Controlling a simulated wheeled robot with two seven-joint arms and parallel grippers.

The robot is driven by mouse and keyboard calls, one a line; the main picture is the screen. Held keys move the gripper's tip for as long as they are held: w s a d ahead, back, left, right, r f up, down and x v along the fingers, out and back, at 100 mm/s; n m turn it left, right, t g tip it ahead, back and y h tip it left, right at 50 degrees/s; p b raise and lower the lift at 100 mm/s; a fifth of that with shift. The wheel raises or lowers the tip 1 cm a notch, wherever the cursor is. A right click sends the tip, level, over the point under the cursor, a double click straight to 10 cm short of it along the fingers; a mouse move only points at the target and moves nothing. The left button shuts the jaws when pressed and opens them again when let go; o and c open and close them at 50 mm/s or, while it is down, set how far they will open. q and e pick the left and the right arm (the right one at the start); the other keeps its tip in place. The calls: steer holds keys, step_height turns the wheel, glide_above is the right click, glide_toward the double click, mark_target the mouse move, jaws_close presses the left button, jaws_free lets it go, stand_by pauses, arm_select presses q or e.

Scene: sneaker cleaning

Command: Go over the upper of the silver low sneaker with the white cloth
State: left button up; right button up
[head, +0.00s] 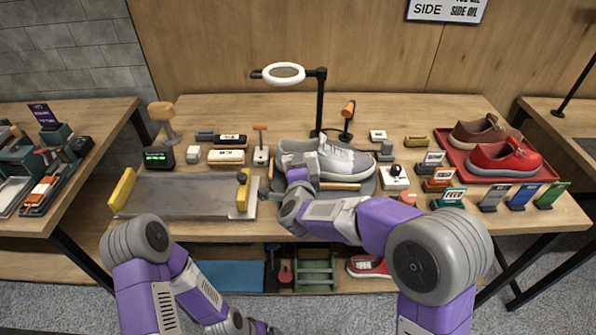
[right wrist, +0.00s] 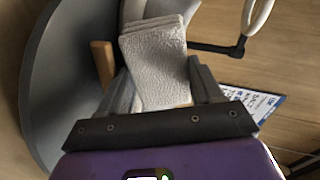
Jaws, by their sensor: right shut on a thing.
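The silver low sneaker (head: 343,164) sits on a round grey stand (head: 367,187) in the middle of the table, its toe to the right. My right gripper (head: 299,178) reaches to the near left side of the shoe. In the right wrist view my right gripper (right wrist: 157,92) is shut on the folded white cloth (right wrist: 155,60), which stands out past the fingers. Whether the cloth touches the upper is hard to tell. My left arm hangs low at the front; only part of its hand (head: 258,328) shows at the bottom edge, its fingers hidden.
A ring lamp (head: 284,73) on a black post stands behind the shoe. A grey mat (head: 185,197) lies to the left. A red tray (head: 541,178) with two shoes is at the right. Small blocks, brushes and signs crowd both sides of the stand.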

mark_target(328, 164)
steer(key=shift+s+d+b, duration=0.15)
steer(key=shift+d+b, duration=0.4)
steer(key=shift+d, duration=1.15)
steer(key=shift+s+d+b, duration=0.15)
steer(key=shift+d+b, duration=0.35)
steer(key=shift+d, duration=1.2)
steer(key=shift+s+d, duration=0.1)
steer(key=shift+d, duration=1.85)
steer(key=shift+f, duration=0.1)
steer(key=shift+w+a+p, duration=0.15)
steer(key=shift+a+p, duration=0.1)
steer(key=shift+a, duration=0.55)
steer(key=shift+w+a+p, duration=0.1)
steer(key=shift+a+p, duration=0.1)
steer(key=shift+a, duration=0.6)
steer(key=shift+w+a+p, duration=0.2)
steer(key=shift+a+p, duration=0.3)
steer(key=shift+a, duration=1.65)
steer(key=shift+w+a+p, duration=0.2)
steer(key=shift+a+p, duration=0.3)
steer(key=shift+a, duration=1.65)
steer(key=shift+v, duration=3.05)
